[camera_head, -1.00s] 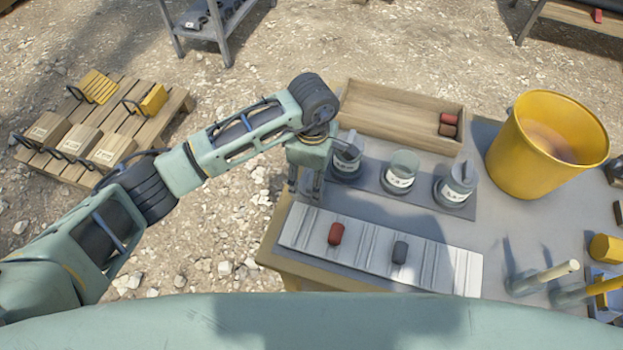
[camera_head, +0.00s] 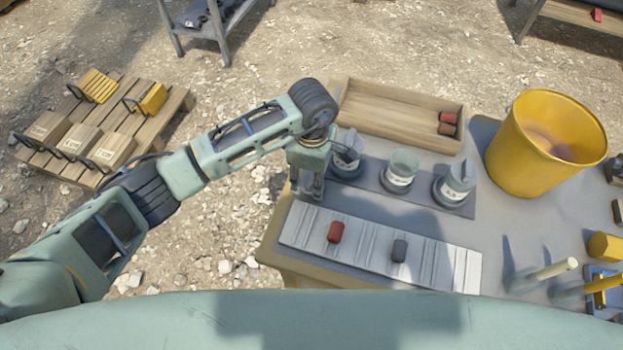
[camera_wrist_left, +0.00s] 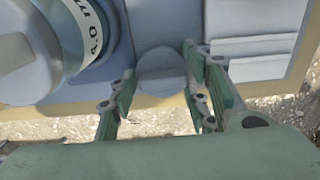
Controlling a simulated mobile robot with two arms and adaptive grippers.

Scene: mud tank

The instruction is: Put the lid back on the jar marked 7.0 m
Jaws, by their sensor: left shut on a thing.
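My left gripper (camera_head: 308,187) is over the left end of the table, left of the jars. In the left wrist view its fingers (camera_wrist_left: 165,88) are shut on a round grey lid (camera_wrist_left: 160,70). The lid is hidden by the gripper in the head view. Three glass jars stand in a row: a left jar (camera_head: 345,170) and a right jar (camera_head: 452,192), both with grey tops, and a middle jar (camera_head: 401,173) with an open top. Their labels are too small to read in the head view. The jar beside the gripper in the wrist view (camera_wrist_left: 102,25) reads about 4.0 m. My right gripper is not in view.
A white grooved tray (camera_head: 320,238) with a red piece (camera_head: 335,231) and a dark grey piece (camera_head: 399,250) lies in front of the jars. A wooden box (camera_head: 390,110) stands behind them. A tall yellow bucket (camera_head: 520,160) stands to the right.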

